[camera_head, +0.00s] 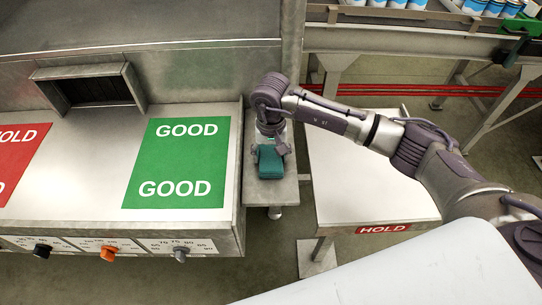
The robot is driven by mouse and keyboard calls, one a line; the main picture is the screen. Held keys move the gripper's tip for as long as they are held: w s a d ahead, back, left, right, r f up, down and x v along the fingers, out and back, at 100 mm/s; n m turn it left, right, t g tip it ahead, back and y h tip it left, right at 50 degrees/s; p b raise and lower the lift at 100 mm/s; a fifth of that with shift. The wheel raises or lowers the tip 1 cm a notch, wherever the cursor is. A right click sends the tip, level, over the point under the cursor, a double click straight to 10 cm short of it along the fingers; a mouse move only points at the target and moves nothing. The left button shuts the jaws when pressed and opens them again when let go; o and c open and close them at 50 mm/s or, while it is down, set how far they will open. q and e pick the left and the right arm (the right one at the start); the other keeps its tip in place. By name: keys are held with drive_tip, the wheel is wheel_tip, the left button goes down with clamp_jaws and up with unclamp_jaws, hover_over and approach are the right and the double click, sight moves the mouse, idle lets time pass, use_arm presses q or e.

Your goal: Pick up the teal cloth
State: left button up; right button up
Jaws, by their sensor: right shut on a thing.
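The teal cloth (270,163) is a small folded dark-teal bundle over the narrow grey side shelf, to the right of the panel with the green GOOD area. My right gripper (269,146) reaches down onto it from above and is shut on its upper end. My wrist hides part of the grip. I cannot tell whether the cloth still touches the shelf. My left gripper is not in view.
The narrow shelf (270,190) lies between the GOOD panel (180,165) and a white-topped HOLD table (355,185). Knobs line the panel's front edge. Cans (490,8) stand on a conveyor at the top right.

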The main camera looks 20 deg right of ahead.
sight(271, 155)
drive_tip(key=shift+w+r+b, duration=0.1)
drive_tip(key=shift+r+b, duration=0.35)
drive_tip(key=shift+r, duration=0.1)
wheel_tip(271, 155, up, 3)
drive_tip(key=shift+f+b, duration=0.1)
drive_tip(key=shift+b, duration=0.75)
drive_tip(key=s+a+r+b, duration=0.3)
drive_tip(key=s+r, duration=0.4)
drive_tip(key=s, duration=0.4)
drive_tip(key=shift+s+a, duration=0.2)
